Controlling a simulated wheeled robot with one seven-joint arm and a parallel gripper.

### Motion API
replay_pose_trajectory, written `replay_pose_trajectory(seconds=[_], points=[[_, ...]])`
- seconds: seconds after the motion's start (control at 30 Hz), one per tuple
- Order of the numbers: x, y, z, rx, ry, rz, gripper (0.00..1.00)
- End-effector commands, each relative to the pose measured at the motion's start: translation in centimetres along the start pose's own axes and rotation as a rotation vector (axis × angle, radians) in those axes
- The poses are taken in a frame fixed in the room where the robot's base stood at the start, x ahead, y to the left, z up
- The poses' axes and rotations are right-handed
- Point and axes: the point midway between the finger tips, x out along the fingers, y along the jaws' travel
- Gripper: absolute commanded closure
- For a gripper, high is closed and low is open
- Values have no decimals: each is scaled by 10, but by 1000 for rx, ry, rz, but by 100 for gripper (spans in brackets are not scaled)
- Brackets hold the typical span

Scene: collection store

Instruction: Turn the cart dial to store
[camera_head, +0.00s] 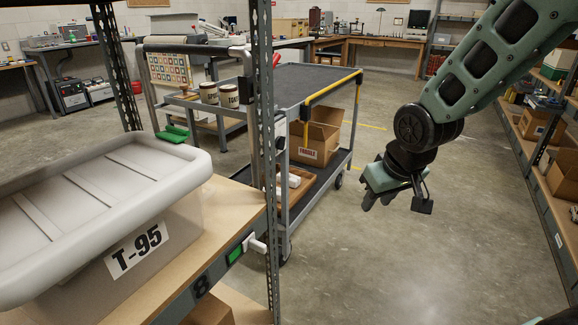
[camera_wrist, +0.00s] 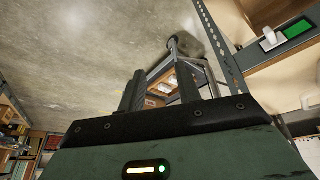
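The cart (camera_head: 318,83) is a grey two-deck trolley with yellow edge strips, standing behind the shelf post in the head view. A small pale box with a dark round part (camera_head: 281,140) is on its near corner, partly hidden by the post; I cannot tell if this is the dial, and no store mark is readable. My gripper (camera_head: 378,198) hangs in the air right of the cart, apart from it and pointing down. In the wrist view its two dark fingers (camera_wrist: 160,85) stand apart with nothing held, and part of the cart shows beyond them.
A perforated shelf post (camera_head: 262,120) stands between my camera and the cart. A lidded bin marked T-95 (camera_head: 140,250) sits on the near shelf.

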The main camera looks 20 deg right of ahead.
Motion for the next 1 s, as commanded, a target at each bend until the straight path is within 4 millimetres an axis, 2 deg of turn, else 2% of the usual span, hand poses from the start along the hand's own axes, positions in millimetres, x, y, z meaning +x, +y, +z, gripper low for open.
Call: replay_pose_trajectory(seconds=[0.03,0.1,0.2,0.3,0.4,0.5,0.63,0.8,1.0], points=[[38,21,-15,25,56,15,66],[57,37,-48,27,146,12,66],[82,48,-94,17,276,-31,66],[106,52,-138,9,412,-119,66],[126,50,-178,9,552,-251,66],[141,49,-206,21,682,-415,66],[148,52,-226,45,820,-630,66],[148,59,-229,61,923,-829,66],[147,59,-230,63,953,-904,66]])
